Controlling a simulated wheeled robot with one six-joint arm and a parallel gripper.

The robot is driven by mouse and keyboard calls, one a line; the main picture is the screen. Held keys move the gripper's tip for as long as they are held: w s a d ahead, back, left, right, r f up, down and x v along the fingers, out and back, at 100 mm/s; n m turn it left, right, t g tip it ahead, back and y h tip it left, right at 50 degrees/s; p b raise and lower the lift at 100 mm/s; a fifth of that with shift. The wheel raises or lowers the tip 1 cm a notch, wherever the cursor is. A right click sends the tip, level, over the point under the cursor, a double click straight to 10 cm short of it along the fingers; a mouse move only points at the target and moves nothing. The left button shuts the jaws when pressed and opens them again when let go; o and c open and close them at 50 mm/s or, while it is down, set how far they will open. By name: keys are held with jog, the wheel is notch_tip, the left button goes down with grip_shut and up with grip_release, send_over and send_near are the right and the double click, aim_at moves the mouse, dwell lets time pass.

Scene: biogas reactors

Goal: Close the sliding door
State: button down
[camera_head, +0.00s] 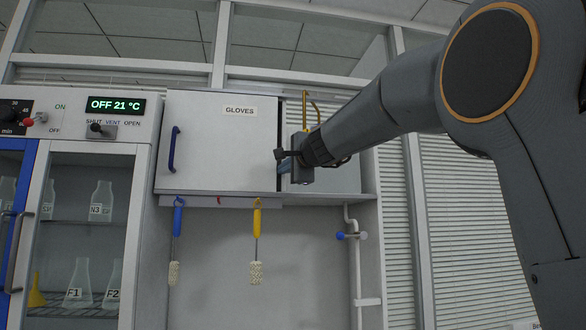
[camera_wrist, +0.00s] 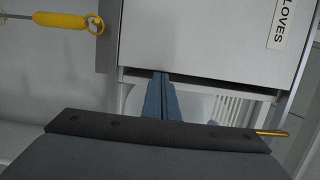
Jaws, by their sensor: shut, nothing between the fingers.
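The sliding door (camera_head: 222,140) is a pale grey panel labelled GLOVES, with a blue bar handle (camera_head: 173,149) near its left edge. It covers the left part of a wall cabinet (camera_head: 345,178); to its right the cabinet front is uncovered, partly hidden by my arm. My gripper (camera_head: 284,167) is at the door's right edge, with its fingers together and empty. In the wrist view the door (camera_wrist: 195,38) fills the top, and the blue-grey fingertips (camera_wrist: 161,74) reach its edge. I cannot tell whether they touch it.
A yellow-handled brush (camera_head: 257,218) and a blue-handled brush (camera_head: 178,220) hang below the cabinet. A pipe with a blue valve (camera_head: 350,236) runs down at the right. A glass-fronted cabinet (camera_head: 85,235) with flasks stands at the left.

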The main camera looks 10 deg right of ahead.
jog(key=shift+a, duration=0.15)
jog(key=s+d+b, duration=0.6)
jog(key=s, duration=0.3)
jog(key=shift+s+d, duration=0.4)
